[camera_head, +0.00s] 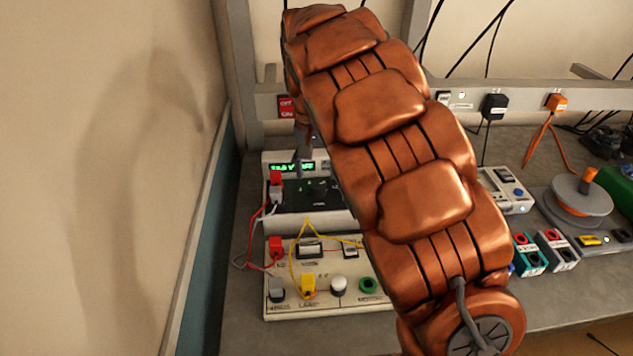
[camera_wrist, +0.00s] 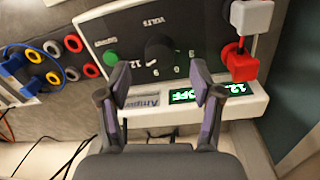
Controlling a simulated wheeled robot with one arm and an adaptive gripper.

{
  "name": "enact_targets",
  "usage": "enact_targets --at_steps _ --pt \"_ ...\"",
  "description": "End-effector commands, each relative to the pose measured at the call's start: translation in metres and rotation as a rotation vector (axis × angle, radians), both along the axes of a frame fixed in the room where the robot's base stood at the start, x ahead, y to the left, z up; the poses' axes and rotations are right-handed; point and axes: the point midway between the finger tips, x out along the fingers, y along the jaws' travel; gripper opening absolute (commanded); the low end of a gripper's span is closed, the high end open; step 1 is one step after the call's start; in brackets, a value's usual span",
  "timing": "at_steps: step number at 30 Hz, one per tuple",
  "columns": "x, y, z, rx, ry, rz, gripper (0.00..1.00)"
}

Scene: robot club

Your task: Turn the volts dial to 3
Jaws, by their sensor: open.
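The volts dial (camera_wrist: 160,52) is a black round knob on the dark face of a power supply (camera_wrist: 95,22). In the wrist view the VOLTS lettering is upside down, and the knob's pale mark seems to point toward 12. The green display (camera_wrist: 187,96) reads 12 and OFF. My gripper (camera_wrist: 160,84) is open, its two fingers apart on either side of the dial in the picture; I cannot tell whether they touch anything. In the head view the power supply (camera_head: 330,222) stands at the back left, and my arm hides part of it.
In the head view a circuit board box (camera_head: 318,308) with yellow and red leads stands in front of the supply. The wall (camera_head: 130,180) is close on the left.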

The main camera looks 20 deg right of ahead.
Motion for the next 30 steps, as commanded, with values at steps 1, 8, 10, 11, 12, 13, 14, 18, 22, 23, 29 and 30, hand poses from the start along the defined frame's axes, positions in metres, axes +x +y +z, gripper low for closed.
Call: enact_targets --at_steps 1,8,10,11,12,13,14,18,22,23,29,30 --pt "0.0 0.0 -0.005 0.0 0.001 0.0 0.65" --pt "-0.001 -0.002 -0.032 0.0 0.001 0.0 0.65" --pt "-0.001 -0.002 -0.037 0.001 0.001 0.0 0.65" --pt "-0.001 -0.002 -0.039 0.001 0.001 0.0 0.65" --pt "-0.001 -0.002 -0.041 0.001 0.0 0.0 0.65" --pt "-0.001 -0.002 -0.042 0.001 -0.002 0.0 0.65" --pt "-0.001 -0.002 -0.044 0.001 -0.003 0.0 0.65" --pt "0.0 -0.002 -0.046 0.001 -0.004 0.0 0.65" --pt "0.0 -0.002 -0.047 0.001 -0.004 0.0 0.65" --pt "-0.001 -0.003 -0.047 0.001 -0.004 0.0 0.65" --pt "-0.001 -0.003 -0.047 0.0 -0.002 0.0 0.48" --pt "-0.001 -0.003 -0.047 0.0 -0.002 0.0 0.43"
